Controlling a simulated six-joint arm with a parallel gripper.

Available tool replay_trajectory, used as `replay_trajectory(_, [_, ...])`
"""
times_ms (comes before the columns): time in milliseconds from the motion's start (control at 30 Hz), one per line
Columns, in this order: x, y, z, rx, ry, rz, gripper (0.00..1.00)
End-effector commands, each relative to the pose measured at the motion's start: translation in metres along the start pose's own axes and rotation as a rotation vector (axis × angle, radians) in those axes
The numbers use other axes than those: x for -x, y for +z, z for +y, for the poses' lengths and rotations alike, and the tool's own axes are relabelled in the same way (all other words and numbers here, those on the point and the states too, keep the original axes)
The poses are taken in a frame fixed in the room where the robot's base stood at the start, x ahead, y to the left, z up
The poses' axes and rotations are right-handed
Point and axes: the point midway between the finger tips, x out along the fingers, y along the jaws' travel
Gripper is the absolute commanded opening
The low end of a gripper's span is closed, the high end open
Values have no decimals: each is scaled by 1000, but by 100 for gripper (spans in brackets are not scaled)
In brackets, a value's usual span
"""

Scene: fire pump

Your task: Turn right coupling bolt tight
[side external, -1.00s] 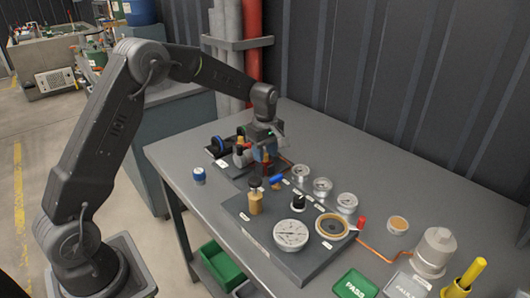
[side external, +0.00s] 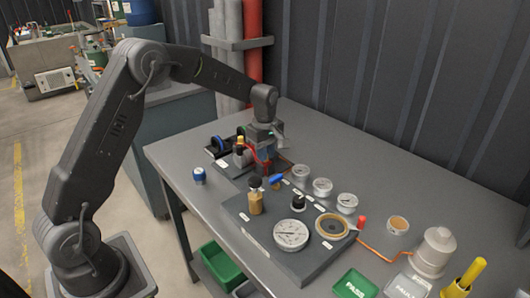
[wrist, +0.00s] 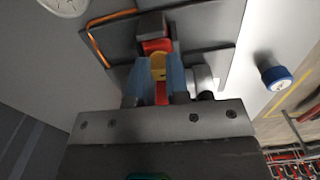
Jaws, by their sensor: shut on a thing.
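My gripper (side external: 264,160) points down over the coupling assembly at the back left of the bench. In the wrist view its two blue fingers (wrist: 157,88) are closed around a small yellow, brass-like piece, which I take to be the right coupling bolt (wrist: 158,67). Red parts (wrist: 157,46) of the coupling show just beyond the fingers and between them. The fingers and wrist hide most of the bolt in the side view, so I cannot tell how far it is screwed in.
A blue-capped knob (side external: 199,175) stands left of the assembly. A grey panel (side external: 262,236) in front carries a black-topped brass fitting (side external: 256,197), a blue lever (side external: 277,180) and gauges (side external: 291,234). A green tray (side external: 355,284) lies at the front right. Bare bench lies along the back right.

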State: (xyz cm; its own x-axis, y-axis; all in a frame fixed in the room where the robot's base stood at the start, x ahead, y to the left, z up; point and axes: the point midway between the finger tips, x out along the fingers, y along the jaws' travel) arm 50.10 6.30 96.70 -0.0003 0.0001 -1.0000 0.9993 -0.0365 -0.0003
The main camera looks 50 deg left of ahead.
Motion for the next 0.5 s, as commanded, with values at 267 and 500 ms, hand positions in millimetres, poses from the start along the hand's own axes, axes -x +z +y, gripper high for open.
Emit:
replay_trajectory(267, [1,0,0,-99,1,0,0])
replay_trajectory(500, [1,0,0,-291,1,0,0])
